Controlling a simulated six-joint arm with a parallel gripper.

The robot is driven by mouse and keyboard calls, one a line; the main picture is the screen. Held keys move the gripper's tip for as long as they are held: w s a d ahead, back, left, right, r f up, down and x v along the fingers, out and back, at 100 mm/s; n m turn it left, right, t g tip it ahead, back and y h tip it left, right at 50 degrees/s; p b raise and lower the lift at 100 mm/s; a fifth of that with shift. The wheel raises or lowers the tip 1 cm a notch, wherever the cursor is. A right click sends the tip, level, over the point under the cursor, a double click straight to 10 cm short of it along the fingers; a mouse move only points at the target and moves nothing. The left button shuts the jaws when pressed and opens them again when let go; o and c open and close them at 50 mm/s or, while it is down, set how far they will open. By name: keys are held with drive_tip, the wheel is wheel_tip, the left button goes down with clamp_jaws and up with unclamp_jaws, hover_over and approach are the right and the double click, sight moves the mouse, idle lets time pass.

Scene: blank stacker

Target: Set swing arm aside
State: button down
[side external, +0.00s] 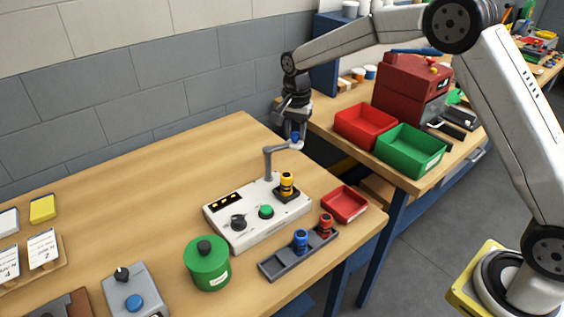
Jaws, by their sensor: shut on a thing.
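The swing arm (268,164) is a grey post with a crossbar, standing at the back of a white panel box (226,228). Its crossbar points right and back, past the box's rear edge. My gripper (296,136) points down and is shut on the blue knob at the crossbar's free end; the fingers partly hide the knob. A yellow and black cylinder (287,184) stands upright on the box, in front of the crossbar and apart from it. A green button (266,212) and a black dial (238,222) are on the box's top.
A grey rack (274,270) holds a blue cylinder (301,240) and a red cylinder (326,224). A small red tray (345,204) sits right of the box. A green canister (207,264) stands front left. Red (366,124) and green (411,150) bins sit on the other bench.

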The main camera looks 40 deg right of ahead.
drive_tip(key=shift+w+r, duration=0.1)
drive_tip(key=shift+w, duration=0.05)
idle(0.3)
drive_tip(key=shift+w+d+n, duration=0.15)
drive_tip(key=shift+w+n, duration=0.75)
drive_tip(key=shift+n, duration=0.6)
drive_tip(key=shift+c, duration=1.8)
unclamp_jaws()
drive_tip(key=shift+r, duration=0.1)
wheel_tip(320, 180, up, 8)
drive_tip(key=shift+f, duration=0.2)
drive_tip(key=shift+s, duration=0.1)
